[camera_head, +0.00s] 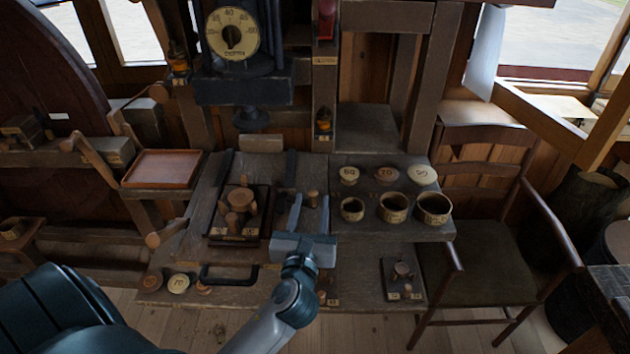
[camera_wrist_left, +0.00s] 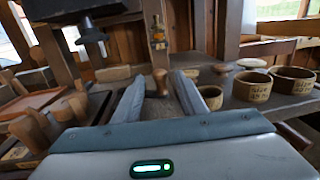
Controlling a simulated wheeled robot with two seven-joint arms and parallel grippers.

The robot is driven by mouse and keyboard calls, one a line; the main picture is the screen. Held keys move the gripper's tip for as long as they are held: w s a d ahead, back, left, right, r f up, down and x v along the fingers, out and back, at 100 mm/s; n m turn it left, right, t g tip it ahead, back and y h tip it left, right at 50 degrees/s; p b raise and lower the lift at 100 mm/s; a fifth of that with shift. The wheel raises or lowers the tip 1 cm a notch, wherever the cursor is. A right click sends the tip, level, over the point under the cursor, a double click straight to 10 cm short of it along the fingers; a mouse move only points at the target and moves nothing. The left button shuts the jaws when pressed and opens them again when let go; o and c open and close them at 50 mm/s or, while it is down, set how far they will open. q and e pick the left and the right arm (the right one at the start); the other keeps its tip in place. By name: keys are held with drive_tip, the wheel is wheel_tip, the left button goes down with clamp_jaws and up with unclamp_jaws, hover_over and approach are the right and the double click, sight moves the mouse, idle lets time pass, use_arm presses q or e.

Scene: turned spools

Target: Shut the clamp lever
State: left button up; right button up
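A small upright wooden knob (camera_head: 313,197) stands on the workbench, at the far end of my left gripper; it appears to be the clamp lever's grip. It also shows in the left wrist view (camera_wrist_left: 160,79), between the two fingertips as seen from there. My left gripper (camera_head: 310,203) is open, its two grey fingers pointing away toward the back of the bench. I cannot tell whether the fingers touch the knob. The lever's lower part and the clamp are hidden or too dark to make out. My right gripper is in neither view.
Numbered cups (camera_head: 392,207) and lids (camera_head: 387,174) stand to the right. A dial press (camera_head: 233,35) rises behind. An orange-brown tray (camera_head: 161,168) sits at left, and a black handle (camera_head: 229,281) is in front.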

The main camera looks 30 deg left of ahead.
use_arm(q)
drive_tip(key=p+x, duration=0.1)
drive_tip(key=x, duration=0.6)
drive_tip(key=shift+w+a, duration=0.15)
drive_tip(key=shift+w, duration=0.1)
drive_tip(key=shift+c, duration=0.3)
clamp_jaws()
